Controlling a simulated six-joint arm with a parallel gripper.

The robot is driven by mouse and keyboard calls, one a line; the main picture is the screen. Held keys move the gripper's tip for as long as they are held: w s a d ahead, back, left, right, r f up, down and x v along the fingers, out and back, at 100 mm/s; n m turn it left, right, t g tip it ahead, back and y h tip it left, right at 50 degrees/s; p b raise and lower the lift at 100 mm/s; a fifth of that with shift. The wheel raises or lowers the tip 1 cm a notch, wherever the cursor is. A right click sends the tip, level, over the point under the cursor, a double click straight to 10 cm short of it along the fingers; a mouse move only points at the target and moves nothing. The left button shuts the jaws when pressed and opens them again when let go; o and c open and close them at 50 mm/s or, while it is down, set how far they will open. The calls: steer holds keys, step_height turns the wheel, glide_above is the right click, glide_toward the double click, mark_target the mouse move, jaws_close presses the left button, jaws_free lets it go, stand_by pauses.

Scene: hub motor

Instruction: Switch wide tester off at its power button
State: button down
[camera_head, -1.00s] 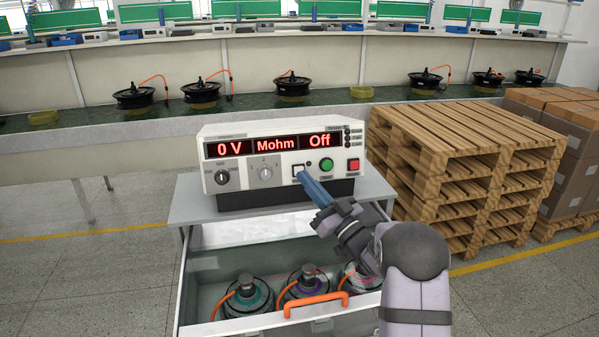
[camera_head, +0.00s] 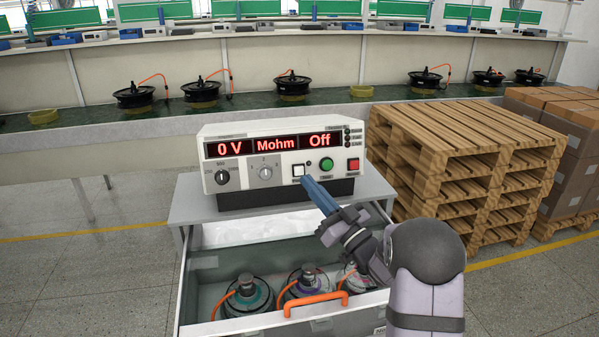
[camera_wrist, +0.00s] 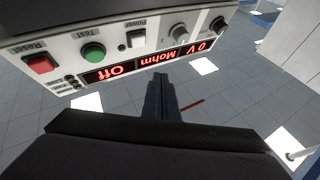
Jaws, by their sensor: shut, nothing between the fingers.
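The wide tester (camera_head: 240,190) is a white box on a grey stand, with lit red displays reading "0 V", "Mohm" and "Off". Its power button (camera_head: 298,170) is a white square in a dark frame, left of a green button. The wrist view shows the power button (camera_wrist: 137,38) upside down, under the label "Power". My gripper (camera_head: 306,180) has blue fingers, shut and empty, with the tips just below and right of the power button. In the wrist view my gripper (camera_wrist: 159,78) appears apart from the button.
The green test button (camera_head: 326,165) and red reset button (camera_head: 353,166) lie close to the right of the fingers. An open drawer (camera_head: 190,300) holding motors is below. Stacked wooden pallets (camera_head: 465,165) stand at right. A long bench with motors runs behind.

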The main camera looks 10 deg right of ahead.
steer(key=s+r, duration=0.1)
steer(key=s, duration=0.5)
steer(key=shift+s+r, duration=0.2)
steer(key=shift+r, duration=0.1)
